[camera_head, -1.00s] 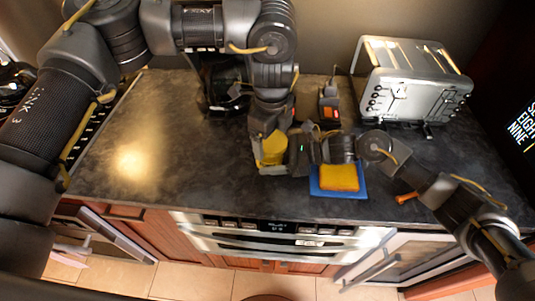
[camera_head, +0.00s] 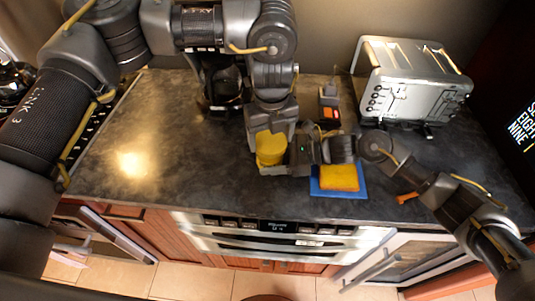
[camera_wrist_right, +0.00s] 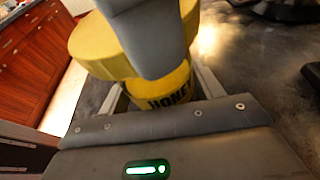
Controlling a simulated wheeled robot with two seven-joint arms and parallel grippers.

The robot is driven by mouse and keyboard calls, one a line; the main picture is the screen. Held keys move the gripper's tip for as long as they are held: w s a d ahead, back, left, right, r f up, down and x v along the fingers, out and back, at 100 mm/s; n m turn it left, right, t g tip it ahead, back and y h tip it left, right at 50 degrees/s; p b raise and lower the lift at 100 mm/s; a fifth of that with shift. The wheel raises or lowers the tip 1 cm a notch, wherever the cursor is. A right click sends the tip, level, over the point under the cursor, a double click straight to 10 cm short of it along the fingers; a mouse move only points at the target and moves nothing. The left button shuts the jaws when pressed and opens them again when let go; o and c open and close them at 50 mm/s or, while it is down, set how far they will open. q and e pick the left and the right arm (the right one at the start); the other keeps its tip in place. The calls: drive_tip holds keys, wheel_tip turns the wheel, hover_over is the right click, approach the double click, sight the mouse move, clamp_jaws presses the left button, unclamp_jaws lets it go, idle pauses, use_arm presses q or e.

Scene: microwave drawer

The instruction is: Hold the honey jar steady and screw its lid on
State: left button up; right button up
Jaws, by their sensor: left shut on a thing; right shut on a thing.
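The yellow honey jar (camera_wrist_right: 168,98), marked HONEY, stands upright between the fingers of my right gripper (camera_wrist_right: 160,88), which is shut on it. In the head view my right gripper (camera_head: 273,167) reaches the jar from the right. The wide yellow lid (camera_wrist_right: 92,45) is at the jar's top and also shows in the head view (camera_head: 270,147). My left gripper (camera_head: 271,136) comes down from above and is shut on the lid. One of its grey fingers covers part of the lid in the wrist view. I cannot tell how far the lid is seated.
A yellow sponge (camera_head: 339,177) on a blue cloth (camera_head: 325,192) lies just right of the jar. A silver toaster (camera_head: 415,85) stands at the back right. A dark appliance (camera_head: 222,88) is behind my left arm. The counter's left part is clear.

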use_arm(q)
drive_tip(key=m, duration=0.5)
drive_tip(key=shift+s+f+m, duration=0.15)
drive_tip(key=shift+s+m, duration=0.1)
drive_tip(key=shift+m, duration=0.15)
drive_tip(key=m, duration=0.5)
drive_tip(key=shift+d+m, duration=0.2)
drive_tip(key=shift+m, duration=0.2)
drive_tip(key=shift+c, duration=0.5)
drive_tip(key=o, duration=0.8)
drive_tip(key=shift+o, duration=0.9)
drive_tip(key=shift+w+a, duration=0.1)
drive_tip(key=shift+w, duration=0.05)
drive_tip(key=n, duration=0.5)
drive_tip(key=shift+a, duration=0.1)
drive_tip(key=n, duration=0.4)
drive_tip(key=shift+n, duration=0.3)
